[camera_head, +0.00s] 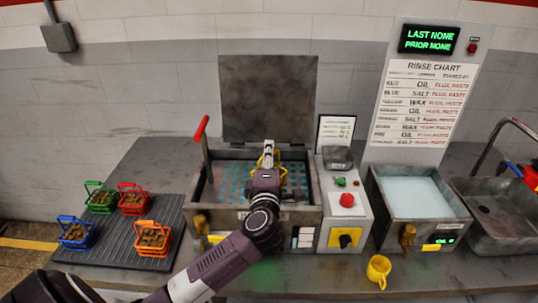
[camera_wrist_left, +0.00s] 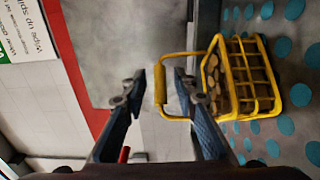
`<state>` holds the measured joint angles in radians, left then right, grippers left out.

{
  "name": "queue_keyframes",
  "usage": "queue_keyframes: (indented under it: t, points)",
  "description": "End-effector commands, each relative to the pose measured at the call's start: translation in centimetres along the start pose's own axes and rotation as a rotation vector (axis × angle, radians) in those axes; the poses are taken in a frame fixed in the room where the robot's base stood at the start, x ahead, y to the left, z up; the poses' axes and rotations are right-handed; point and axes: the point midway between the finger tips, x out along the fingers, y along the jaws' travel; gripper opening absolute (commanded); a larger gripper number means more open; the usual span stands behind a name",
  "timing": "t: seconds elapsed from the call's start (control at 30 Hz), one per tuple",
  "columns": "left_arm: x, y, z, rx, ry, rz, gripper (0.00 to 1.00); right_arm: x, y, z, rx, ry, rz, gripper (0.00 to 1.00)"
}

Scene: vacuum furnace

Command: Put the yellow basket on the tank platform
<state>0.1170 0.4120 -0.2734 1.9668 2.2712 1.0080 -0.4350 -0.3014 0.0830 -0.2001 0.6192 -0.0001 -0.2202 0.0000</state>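The yellow basket (camera_head: 283,168) is inside the open tank (camera_head: 310,190), mostly hidden behind my left arm in the head view. In the left wrist view the yellow basket (camera_wrist_left: 250,80) holds brownish pieces and appears to rest on the teal-dotted tank platform (camera_wrist_left: 293,125). The platform (camera_head: 232,187) also shows in the head view. My left gripper (camera_head: 268,150) is above the tank. In the left wrist view the left gripper (camera_wrist_left: 158,78) is open, with a finger on each side of the basket's handle and gaps visible. My right gripper is not in view.
The raised tank lid (camera_head: 268,95) stands behind, with a red-tipped lever (camera_head: 201,130) at left. Green, red, blue and orange baskets sit on a ribbed mat (camera_head: 112,238). A control box (camera_head: 343,205), water basin (camera_head: 412,195), sink (camera_head: 498,215) and yellow mug (camera_head: 378,270) are at right.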

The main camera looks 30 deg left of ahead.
Motion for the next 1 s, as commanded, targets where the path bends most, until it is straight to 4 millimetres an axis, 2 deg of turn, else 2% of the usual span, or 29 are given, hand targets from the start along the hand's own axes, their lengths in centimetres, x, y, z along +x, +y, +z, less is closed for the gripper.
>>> queue_keyframes:
  t: [0.17,0.27,0.7,0.83,1.0]
  points:
    - [0.0,0.3,0.0,0.000,0.000,0.001,0.27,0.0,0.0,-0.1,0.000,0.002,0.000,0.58]
    - [-0.8,0.1,0.1,0.000,-0.001,-0.001,0.27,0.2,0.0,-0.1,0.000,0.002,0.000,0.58]
    - [-9.6,0.0,0.0,-0.002,-0.001,-0.002,0.27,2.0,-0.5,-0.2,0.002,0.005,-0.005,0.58]
    - [-11.2,0.1,0.1,-0.002,-0.001,-0.001,0.27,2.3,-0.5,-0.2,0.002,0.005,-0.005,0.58]
    - [-12.0,0.3,0.0,0.000,0.001,0.000,0.27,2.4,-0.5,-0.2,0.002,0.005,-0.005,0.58]
